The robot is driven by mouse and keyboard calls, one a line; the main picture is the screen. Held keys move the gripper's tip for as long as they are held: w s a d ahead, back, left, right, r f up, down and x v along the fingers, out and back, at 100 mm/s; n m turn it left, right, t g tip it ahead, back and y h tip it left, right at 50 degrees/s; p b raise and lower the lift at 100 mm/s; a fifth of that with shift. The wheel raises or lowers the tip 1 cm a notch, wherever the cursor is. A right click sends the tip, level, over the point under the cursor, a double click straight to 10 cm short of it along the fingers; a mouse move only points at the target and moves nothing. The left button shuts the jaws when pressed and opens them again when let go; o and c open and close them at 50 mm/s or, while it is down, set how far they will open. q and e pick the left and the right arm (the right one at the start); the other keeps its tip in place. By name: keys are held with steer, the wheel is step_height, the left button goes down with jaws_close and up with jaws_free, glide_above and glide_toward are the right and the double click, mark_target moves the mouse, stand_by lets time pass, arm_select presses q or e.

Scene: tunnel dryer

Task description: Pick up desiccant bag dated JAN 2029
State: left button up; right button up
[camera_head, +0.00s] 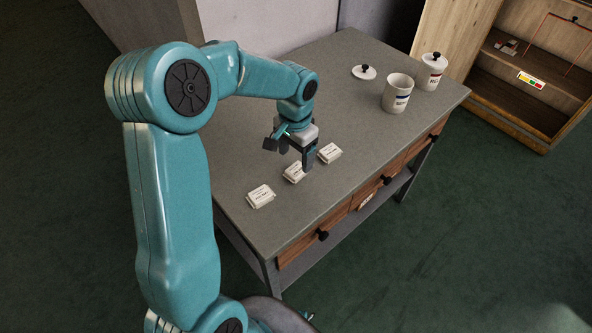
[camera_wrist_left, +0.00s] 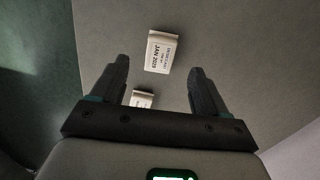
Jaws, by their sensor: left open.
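Three small white desiccant bags lie in a row on the grey tabletop in the head view: the near-left bag (camera_head: 261,196), the middle bag (camera_head: 293,174) and the far-right bag (camera_head: 329,153). Their print is too small to read there. In the left wrist view, the bag marked JAN 2029 (camera_wrist_left: 161,51) lies beyond the fingertips. Another bag (camera_wrist_left: 142,99) shows between the fingers, partly hidden by the gripper body. My left gripper (camera_head: 290,158) is open and empty above the middle bag, one finger partly covering it; it also shows in the left wrist view (camera_wrist_left: 160,70). My right gripper is out of view.
A white jar (camera_head: 397,93) stands open at the table's right, with a lid (camera_head: 364,72) beside it and a lidded jar (camera_head: 433,72) behind. Drawers with black knobs line the front. A wooden shelf unit (camera_head: 520,75) stands beyond. Tabletop between bags and jars is clear.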

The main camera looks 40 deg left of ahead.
mark_target(297, 169)
arm_select(q)
step_height(297, 169, down, 5)
steer(key=shift+w+f, duration=0.1)
steer(key=shift+f, duration=0.1)
steer(key=shift+w+f, duration=0.15)
steer(key=shift+f, duration=0.05)
steer(key=c, duration=1.1)
